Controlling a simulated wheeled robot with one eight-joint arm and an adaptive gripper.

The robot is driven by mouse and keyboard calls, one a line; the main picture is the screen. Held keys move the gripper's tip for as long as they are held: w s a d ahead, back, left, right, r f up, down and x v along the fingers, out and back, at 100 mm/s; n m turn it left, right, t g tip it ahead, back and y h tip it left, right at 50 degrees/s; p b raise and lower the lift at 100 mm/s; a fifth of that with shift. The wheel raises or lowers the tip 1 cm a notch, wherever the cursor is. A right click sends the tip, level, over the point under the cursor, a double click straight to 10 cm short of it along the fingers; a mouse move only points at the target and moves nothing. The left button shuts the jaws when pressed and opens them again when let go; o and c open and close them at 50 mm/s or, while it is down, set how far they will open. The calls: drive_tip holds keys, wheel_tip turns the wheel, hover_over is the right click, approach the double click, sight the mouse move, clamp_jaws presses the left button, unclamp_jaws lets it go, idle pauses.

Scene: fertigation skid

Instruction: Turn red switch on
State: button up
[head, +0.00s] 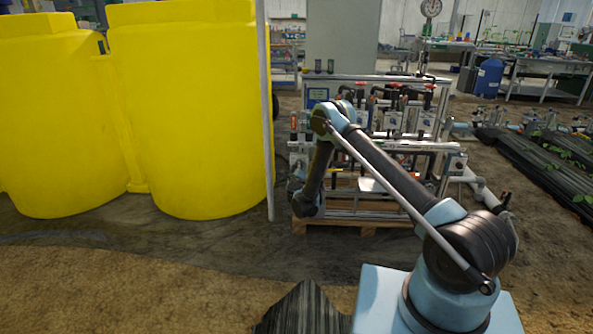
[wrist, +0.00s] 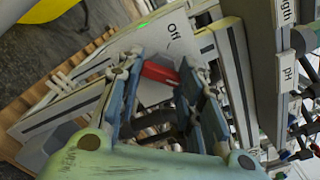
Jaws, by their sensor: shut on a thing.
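The red switch (wrist: 158,73) shows in the wrist view as a short red handle on a light grey plate (wrist: 150,40) marked "Off". My gripper (wrist: 161,76) has its two blue-grey fingers on either side of the red handle and is shut on it. The "Off" label lies just beyond the fingertips. A small green light shows at the plate's far edge. In the head view my arm hangs down in front of the skid (head: 390,150), and I cannot make out the red switch there.
The skid stands on a wooden pallet (head: 345,228). Large yellow tanks (head: 190,110) and a thin upright pole (head: 266,120) stand to the left. Bare ground lies in front.

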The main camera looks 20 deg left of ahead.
drive_tip(key=shift+d+f+m, duration=0.2)
drive_tip(key=shift+d+m, duration=0.25)
drive_tip(key=shift+m, duration=0.35)
drive_tip(key=o, duration=1.1)
drive_tip(key=shift+a, duration=0.15)
drive_tip(key=shift+a, duration=0.1)
